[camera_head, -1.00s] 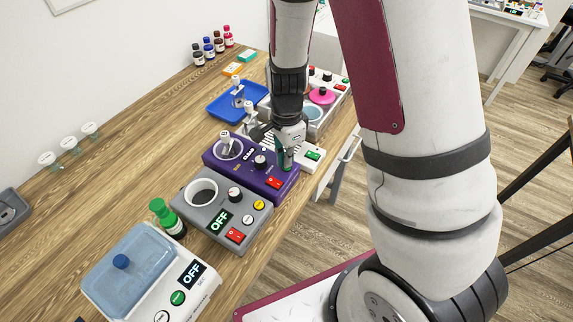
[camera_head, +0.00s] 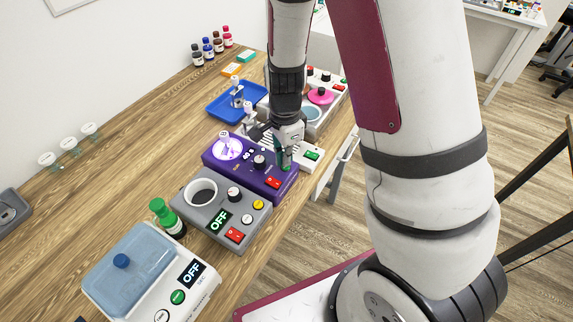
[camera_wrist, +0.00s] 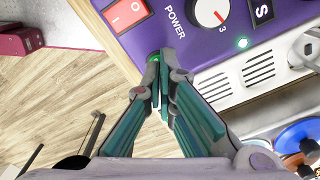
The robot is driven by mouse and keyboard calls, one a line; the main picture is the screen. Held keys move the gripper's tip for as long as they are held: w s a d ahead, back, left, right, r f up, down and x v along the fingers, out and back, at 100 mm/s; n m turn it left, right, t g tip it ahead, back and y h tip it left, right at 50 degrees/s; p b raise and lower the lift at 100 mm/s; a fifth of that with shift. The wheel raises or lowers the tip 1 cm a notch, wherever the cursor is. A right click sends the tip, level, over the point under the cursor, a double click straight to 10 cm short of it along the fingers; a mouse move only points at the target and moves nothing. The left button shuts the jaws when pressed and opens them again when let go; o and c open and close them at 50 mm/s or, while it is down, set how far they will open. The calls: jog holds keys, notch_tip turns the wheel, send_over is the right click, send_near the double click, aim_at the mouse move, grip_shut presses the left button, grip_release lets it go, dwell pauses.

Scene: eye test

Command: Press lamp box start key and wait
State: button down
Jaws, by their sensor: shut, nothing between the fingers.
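The purple lamp box (camera_head: 222,167) stands on the wooden bench, and its round top (camera_head: 228,147) glows white-violet with a small vial standing on it. In the wrist view, the box's purple panel (camera_wrist: 200,50) has a red power switch (camera_wrist: 126,12), a white knob (camera_wrist: 209,12) and part of a dark display (camera_wrist: 262,10). A small green light (camera_wrist: 242,42) is lit on the panel. My gripper (camera_head: 284,166) is shut and empty at the box's front right corner. In the wrist view, its fingertips (camera_wrist: 163,56) are at a green key (camera_wrist: 153,57), partly hidden; contact is hard to judge.
A grey box reading OFF (camera_head: 240,243) stands just nearer, with a green-capped bottle (camera_head: 168,218) and a white lidded device (camera_head: 203,293) beyond its left side. A white vented device (camera_head: 312,152) sits close behind the lamp box. A blue tray (camera_head: 218,112) lies further back.

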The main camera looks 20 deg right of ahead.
notch_tip(320, 180, up, 7)
jog(key=p, duration=0.3)
dwell(0.5)
dwell(0.4)
jog(key=s+a+r+n+t+y, duration=0.1)
jog(key=s+r+n, duration=0.25)
jog(key=r, duration=0.45)
jog(key=s+r+n+t, duration=0.25)
jog(key=r+n, duration=0.25)
jog(key=r, duration=0.4)
jog(key=s+r+n+t+b, duration=0.1)
jog(key=s+r+n, duration=0.2)
jog(key=s, duration=0.3)
jog(key=s+d+r+n+t+h, duration=0.1)
jog(key=s+r+n, duration=0.3)
jog(key=s+n, duration=0.1)
jog(key=shift+s+r+b, duration=0.2)
jog(key=shift+s+b, duration=0.2)
jog(key=shift+s, duration=0.2)
dwell(3.1)
